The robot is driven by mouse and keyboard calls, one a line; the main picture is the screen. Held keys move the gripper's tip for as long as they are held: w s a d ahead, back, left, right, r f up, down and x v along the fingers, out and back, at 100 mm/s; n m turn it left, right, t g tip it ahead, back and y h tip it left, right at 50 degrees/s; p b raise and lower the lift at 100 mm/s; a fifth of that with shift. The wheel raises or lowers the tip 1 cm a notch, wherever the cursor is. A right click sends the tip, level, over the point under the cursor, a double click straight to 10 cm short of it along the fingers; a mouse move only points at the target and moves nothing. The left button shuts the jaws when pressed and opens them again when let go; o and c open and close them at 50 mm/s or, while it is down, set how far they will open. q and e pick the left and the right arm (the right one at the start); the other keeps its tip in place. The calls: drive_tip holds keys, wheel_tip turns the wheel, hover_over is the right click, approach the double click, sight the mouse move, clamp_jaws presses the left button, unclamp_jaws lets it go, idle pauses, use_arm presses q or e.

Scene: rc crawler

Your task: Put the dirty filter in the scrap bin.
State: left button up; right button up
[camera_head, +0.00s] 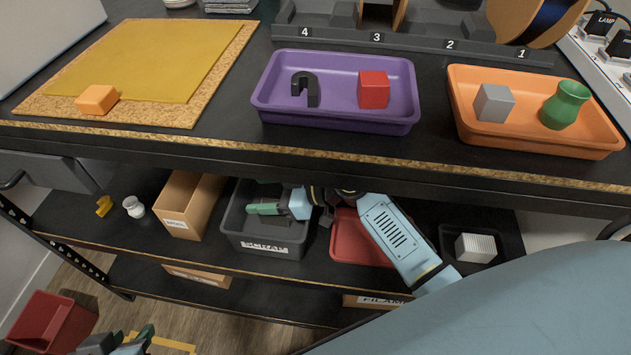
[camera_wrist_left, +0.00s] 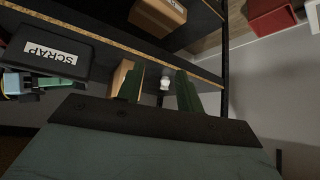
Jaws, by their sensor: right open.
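The dark grey scrap bin (camera_head: 268,246) stands on the shelf under the worktop, and its SCRAP label shows upside down in the left wrist view (camera_wrist_left: 48,55). My right gripper (camera_head: 264,208) is open over the bin's opening; I see nothing clearly between its fingers. Dark shapes inside the bin are too shaded to name. A pale ribbed block like a filter (camera_head: 476,247) lies in a black tray on the same shelf at the right; I cannot tell whether it is the dirty one. My left gripper (camera_head: 130,340) is low at the left, its fingers (camera_wrist_left: 160,92) apart and empty.
A cardboard box (camera_head: 187,205) stands left of the bin, beside a small white item (camera_head: 133,207) and a yellow piece (camera_head: 103,206). A red tray (camera_head: 348,242) lies right of the bin. Above, the worktop edge (camera_head: 330,163) overhangs the shelf. A red bin (camera_head: 50,322) is at lower left.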

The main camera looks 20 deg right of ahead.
use_arm(q)
drive_tip(key=s+a+f+g+y+p, duration=0.1)
drive_tip(key=s+a+f+g, duration=0.1)
drive_tip(key=s, duration=0.4)
drive_tip(key=shift+s+a+f+g+p, duration=0.35)
drive_tip(key=shift+f+g, duration=0.3)
drive_tip(key=shift+g, duration=0.65)
use_arm(e)
drive_tip(key=v, duration=1.2)
use_arm(q)
drive_tip(key=shift+a, duration=0.1)
use_arm(e)
drive_tip(key=shift+r, duration=0.1)
